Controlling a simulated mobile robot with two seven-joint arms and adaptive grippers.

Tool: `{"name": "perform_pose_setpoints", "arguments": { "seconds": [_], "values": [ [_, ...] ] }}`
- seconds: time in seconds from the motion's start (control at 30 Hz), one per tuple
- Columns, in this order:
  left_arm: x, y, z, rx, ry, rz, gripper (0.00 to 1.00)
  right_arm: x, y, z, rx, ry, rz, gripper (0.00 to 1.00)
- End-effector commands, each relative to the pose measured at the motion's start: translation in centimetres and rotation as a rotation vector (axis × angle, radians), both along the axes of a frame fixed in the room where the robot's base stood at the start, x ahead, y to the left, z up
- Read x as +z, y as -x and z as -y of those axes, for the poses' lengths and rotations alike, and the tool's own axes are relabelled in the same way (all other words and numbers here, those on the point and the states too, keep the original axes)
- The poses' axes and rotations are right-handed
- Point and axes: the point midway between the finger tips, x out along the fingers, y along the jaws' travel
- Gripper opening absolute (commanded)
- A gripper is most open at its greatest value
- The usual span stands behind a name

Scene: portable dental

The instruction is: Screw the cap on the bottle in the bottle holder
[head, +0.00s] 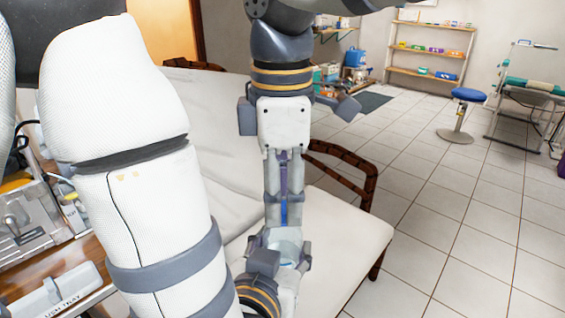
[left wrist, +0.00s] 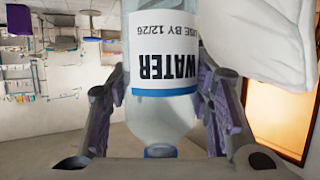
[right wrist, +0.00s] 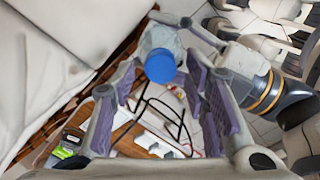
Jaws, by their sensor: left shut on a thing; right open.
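The clear water bottle (left wrist: 163,112) has a white WATER label and sits between the fingers of my left gripper (left wrist: 163,95), which is shut on it. The bottle also shows in the head view (head: 287,238), upright near the bottom middle. The blue cap (right wrist: 161,67) is on the bottle's mouth, seen from above in the right wrist view; I cannot tell how tight it is. My right gripper (right wrist: 163,88) is open, pointing down, its fingers on either side of the cap. No bottle holder can be made out.
A white padded chair (head: 345,225) with a brown armrest (head: 345,165) is behind the grippers. A wooden table with a labelled tray (head: 60,296) and equipment is at the left. A blue stool (head: 466,95) and shelves stand far off.

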Motion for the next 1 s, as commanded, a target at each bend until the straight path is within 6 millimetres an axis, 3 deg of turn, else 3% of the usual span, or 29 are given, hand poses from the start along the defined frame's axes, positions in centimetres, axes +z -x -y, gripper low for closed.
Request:
{"name": "perform_pose_setpoints", "arguments": {
  "seconds": [0.4, 0.6, 0.77, 0.87, 1.0],
  "values": [
    [0.09, -0.02, 0.01, 0.0, 0.0, 0.002, 0.0, -1.06, 0.03, 0.02, -0.001, -0.001, 0.0, 0.41],
    [0.08, -0.02, 0.0, 0.0, 0.0, 0.002, 0.0, -1.05, 0.03, 0.02, -0.001, 0.0, 0.0, 0.0],
    [0.09, -0.02, 0.01, 0.0, 0.0, 0.002, 0.0, -1.04, 0.03, 0.02, -0.003, 0.0, 0.0, 0.0],
    [0.09, -0.02, 0.01, 0.0, 0.0, 0.002, 0.0, -1.02, 0.05, 0.04, -0.122, 0.003, 0.003, 0.0],
    [0.09, -0.03, 0.0, 0.0, 0.0, 0.002, 0.0, -1.03, 0.02, 0.1, -0.591, 0.008, 0.008, 0.0]
  ]
}}
